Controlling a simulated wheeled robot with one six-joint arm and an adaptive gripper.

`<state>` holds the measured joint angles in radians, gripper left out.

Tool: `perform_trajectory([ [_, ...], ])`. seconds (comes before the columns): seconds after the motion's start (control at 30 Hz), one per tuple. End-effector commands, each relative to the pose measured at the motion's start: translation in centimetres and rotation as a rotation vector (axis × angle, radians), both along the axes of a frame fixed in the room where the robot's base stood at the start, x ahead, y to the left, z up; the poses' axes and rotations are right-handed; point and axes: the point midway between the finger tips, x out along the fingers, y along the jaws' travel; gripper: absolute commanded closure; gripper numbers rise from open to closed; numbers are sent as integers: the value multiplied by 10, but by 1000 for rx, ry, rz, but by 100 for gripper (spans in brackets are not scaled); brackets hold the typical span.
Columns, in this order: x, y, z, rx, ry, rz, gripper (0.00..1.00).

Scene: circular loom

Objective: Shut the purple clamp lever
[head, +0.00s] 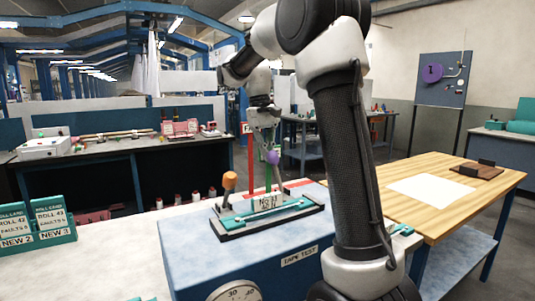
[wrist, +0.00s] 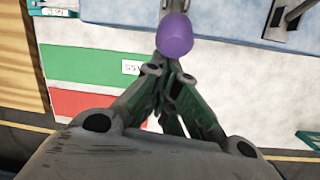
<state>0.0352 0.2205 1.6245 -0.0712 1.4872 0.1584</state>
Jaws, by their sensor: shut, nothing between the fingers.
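The purple clamp lever (head: 272,157) shows in the head view as a purple knob just below my gripper, at the far side of the blue tape test bench. In the wrist view its rounded purple knob (wrist: 175,36) is just ahead of the fingertips, with a grey stem partly visible above it. My gripper (head: 266,143) points down, fingers together and empty. Its fingers also show in the wrist view (wrist: 165,78), right beside the knob; I cannot tell whether they touch it.
An orange-knobbed lever (head: 229,181) stands at the left of the clamp base (head: 232,233) with its teal strip. The blue bench (head: 200,262) fills the front. A wooden table (head: 415,215) is at the right. Green and red strips (wrist: 90,66) lie under the fingers.

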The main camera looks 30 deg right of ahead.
Motion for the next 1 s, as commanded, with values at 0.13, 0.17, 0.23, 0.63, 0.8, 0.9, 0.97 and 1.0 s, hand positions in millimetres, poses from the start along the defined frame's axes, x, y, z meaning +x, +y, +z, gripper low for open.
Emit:
perform_trajectory([
  [0.13, -1, 0, 2, 0, -16, 0, 100],
  [0.17, -2, 0, 3, 0, -23, 1, 100],
  [0.23, -5, 0, 5, 0, -43, 0, 100],
  [0.63, -38, 0, 27, -1, -327, 0, 100],
  [0.8, -58, 0, 35, -1, -489, 0, 100],
  [0.9, -70, 0, 38, 0, -583, -1, 100],
  [0.97, -77, 0, 40, 0, -641, -2, 100],
  [1.0, -81, 0, 40, -1, -677, -1, 100],
])
